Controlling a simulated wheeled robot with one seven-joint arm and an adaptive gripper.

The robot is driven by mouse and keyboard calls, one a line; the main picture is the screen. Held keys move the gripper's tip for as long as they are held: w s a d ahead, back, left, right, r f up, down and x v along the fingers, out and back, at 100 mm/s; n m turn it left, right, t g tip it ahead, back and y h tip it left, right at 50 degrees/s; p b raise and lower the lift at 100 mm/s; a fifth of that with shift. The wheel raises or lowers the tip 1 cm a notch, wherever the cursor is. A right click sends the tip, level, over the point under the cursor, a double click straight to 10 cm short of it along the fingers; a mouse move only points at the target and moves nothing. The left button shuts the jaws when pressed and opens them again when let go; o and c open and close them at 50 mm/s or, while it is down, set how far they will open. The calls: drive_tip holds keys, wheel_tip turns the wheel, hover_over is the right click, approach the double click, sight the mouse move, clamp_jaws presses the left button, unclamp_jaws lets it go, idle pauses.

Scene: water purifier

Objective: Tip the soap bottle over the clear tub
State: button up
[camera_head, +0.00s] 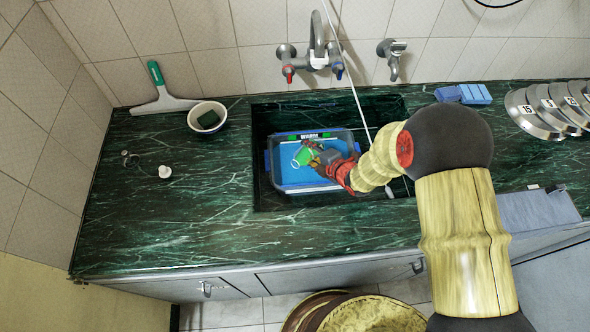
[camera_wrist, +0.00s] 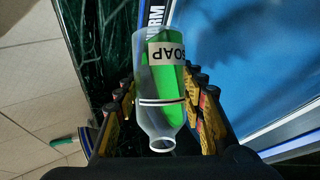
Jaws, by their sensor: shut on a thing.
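The soap bottle (camera_wrist: 163,85) is clear, with green liquid and a label reading SOAP upside down in the wrist view. My gripper (camera_wrist: 165,100) is shut around it, fingers on both sides. Its open neck points to the bottom of that view, and the green liquid lies slanted toward the far end. In the head view the green of the bottle (camera_head: 305,156) shows over the clear tub, beside my gripper (camera_head: 322,160). The clear tub (camera_head: 312,189) sits in the sink and looks blue inside. Its blue inside also fills the right of the wrist view (camera_wrist: 265,65).
Blue blocks (camera_head: 463,94) and metal discs (camera_head: 545,112) lie at the right.

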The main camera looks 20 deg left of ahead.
drive_tip(key=shift+r+n+t+b, duration=0.3)
drive_tip(key=shift+r+t+b, duration=0.2)
drive_tip(key=shift+b, duration=0.8)
idle(0.9)
